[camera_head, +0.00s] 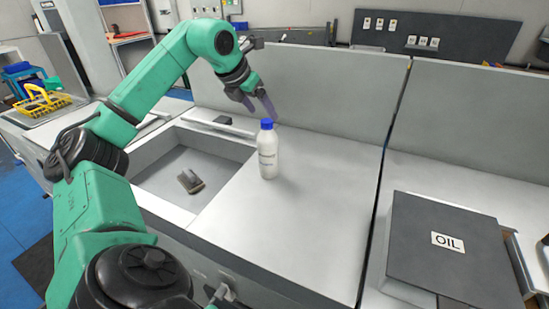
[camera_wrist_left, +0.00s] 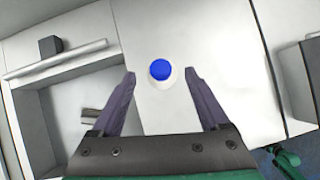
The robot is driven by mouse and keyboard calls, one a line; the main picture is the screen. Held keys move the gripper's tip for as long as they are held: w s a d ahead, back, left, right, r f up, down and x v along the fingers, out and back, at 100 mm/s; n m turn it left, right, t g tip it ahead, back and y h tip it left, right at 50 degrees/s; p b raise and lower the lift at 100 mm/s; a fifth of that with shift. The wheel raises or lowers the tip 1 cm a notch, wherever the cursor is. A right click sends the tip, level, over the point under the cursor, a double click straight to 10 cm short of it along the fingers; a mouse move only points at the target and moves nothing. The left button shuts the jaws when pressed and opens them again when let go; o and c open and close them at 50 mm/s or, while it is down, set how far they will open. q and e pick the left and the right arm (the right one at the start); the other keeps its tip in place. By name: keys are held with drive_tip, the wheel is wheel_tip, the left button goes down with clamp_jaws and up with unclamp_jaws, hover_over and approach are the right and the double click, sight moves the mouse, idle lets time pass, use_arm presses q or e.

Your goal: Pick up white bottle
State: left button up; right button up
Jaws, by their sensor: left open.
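The white bottle (camera_head: 268,156) with a blue cap stands upright on the light worktop, just right of the recessed basin. My left gripper (camera_head: 262,106) is above and slightly behind it in the head view, pointing down, with nothing in it. In the left wrist view, the open fingers (camera_wrist_left: 160,84) sit to the left and right of the blue cap (camera_wrist_left: 160,69), which shows from above near their tips. I cannot tell the exact height gap. My right gripper is not in view.
The basin (camera_head: 160,152) left of the bottle holds a small dark brush-like object (camera_head: 190,181). A dark box marked OIL (camera_head: 448,240) lies at the right. A low back panel (camera_head: 300,85) runs behind the worktop. The worktop right of the bottle is clear.

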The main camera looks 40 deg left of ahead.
sight(267, 121)
use_arm(q)
drive_tip(key=shift+w+a+f, duration=0.1)
drive_tip(key=shift+a+f, duration=0.05)
drive_tip(key=shift+f, duration=0.3)
drive_tip(key=x, duration=0.4)
drive_tip(key=shift+d+f, duration=0.15)
drive_tip(key=shift+d, duration=0.2)
drive_tip(key=shift+w+f, duration=0.2)
drive_tip(key=shift+w, duration=0.05)
drive_tip(key=shift+a, duration=0.15)
drive_tip(key=shift+s, duration=0.1)
drive_tip(key=shift+c, duration=0.5)
drive_tip(key=c, duration=1)
clamp_jaws()
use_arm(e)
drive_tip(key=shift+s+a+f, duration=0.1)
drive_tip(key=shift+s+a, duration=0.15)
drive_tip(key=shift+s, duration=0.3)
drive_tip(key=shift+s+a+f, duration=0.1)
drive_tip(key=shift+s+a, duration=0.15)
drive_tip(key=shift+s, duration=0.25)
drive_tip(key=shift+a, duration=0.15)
